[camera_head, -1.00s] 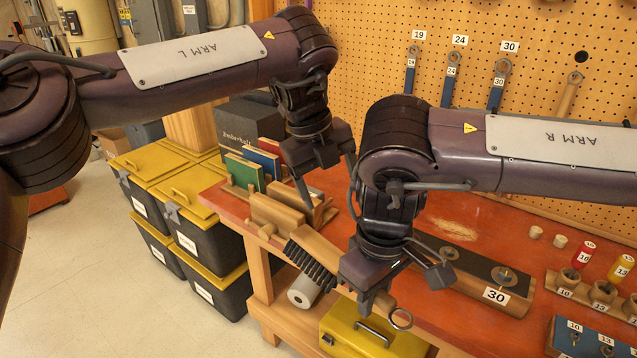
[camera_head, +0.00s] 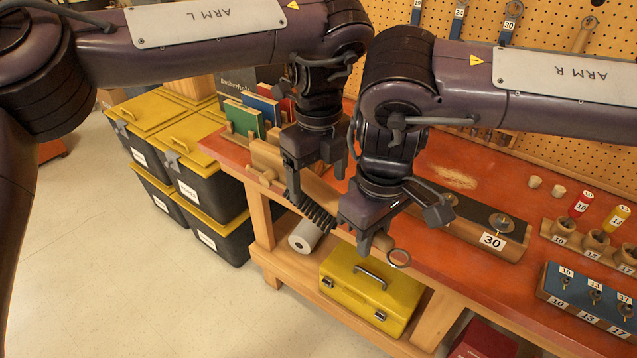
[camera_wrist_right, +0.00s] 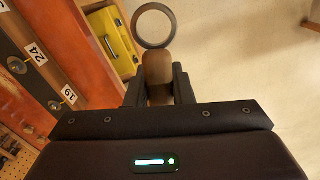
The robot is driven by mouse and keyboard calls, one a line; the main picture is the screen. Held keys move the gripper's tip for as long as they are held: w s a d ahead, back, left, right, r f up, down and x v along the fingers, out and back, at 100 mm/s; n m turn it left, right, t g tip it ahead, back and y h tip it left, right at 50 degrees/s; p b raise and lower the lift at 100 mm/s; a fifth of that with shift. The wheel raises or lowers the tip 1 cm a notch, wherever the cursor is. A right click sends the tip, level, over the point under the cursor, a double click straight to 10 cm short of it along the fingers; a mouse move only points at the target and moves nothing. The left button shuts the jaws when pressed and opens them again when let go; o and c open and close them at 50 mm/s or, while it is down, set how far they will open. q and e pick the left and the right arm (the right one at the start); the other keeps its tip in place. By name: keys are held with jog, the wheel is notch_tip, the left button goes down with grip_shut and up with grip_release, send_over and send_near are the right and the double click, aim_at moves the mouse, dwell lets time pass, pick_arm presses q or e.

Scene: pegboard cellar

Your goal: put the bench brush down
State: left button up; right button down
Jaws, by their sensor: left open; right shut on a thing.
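My right gripper (camera_head: 365,238) is shut on the handle, in front of the bench's near edge. In the right wrist view the handle (camera_wrist_right: 160,72) stands between the fingers (camera_wrist_right: 159,88), with the ring (camera_wrist_right: 154,26) beyond. My left gripper (camera_head: 316,178) is open above the brush's bristle end. One finger overlaps that end in the picture; I cannot tell whether they touch. The brush's upper end is partly hidden.
A block marked 30 (camera_head: 490,240) and a blue socket rack (camera_head: 590,295) stand to the right. Books (camera_head: 262,108) stand at the left end.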

pick_arm(q)
jog(key=shift+f, duration=1.05)
jog(key=shift+d, duration=0.15)
jog(key=c, duration=1.1)
pick_arm(e)
jog(key=c, duration=1.2)
grip_release()
jog(key=shift+o, duration=0.2)
jog(key=shift+r, duration=0.1)
